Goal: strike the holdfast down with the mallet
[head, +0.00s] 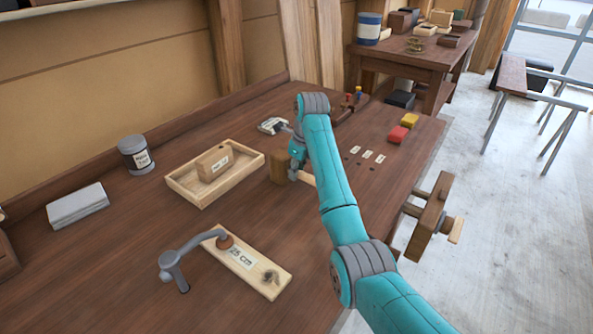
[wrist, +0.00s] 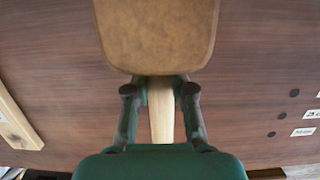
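The mallet has a brown block head (head: 281,168) and a pale handle (head: 308,178); it is at the middle of the bench, right of the wooden tray. In the wrist view the mallet head (wrist: 155,35) fills the top, and the handle (wrist: 161,115) runs between my fingers. My gripper (head: 297,158) appears shut on the handle just below the head, its pads against both sides (wrist: 160,92). I cannot tell whether the mallet touches the bench. The grey holdfast (head: 172,267) stands at the near left, its arm reaching onto a pale board (head: 262,272) marked 25 cm.
A grey tin (head: 135,155) and a grey slab stack (head: 77,204) stand at left. A vise (head: 430,217) juts from the right edge.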

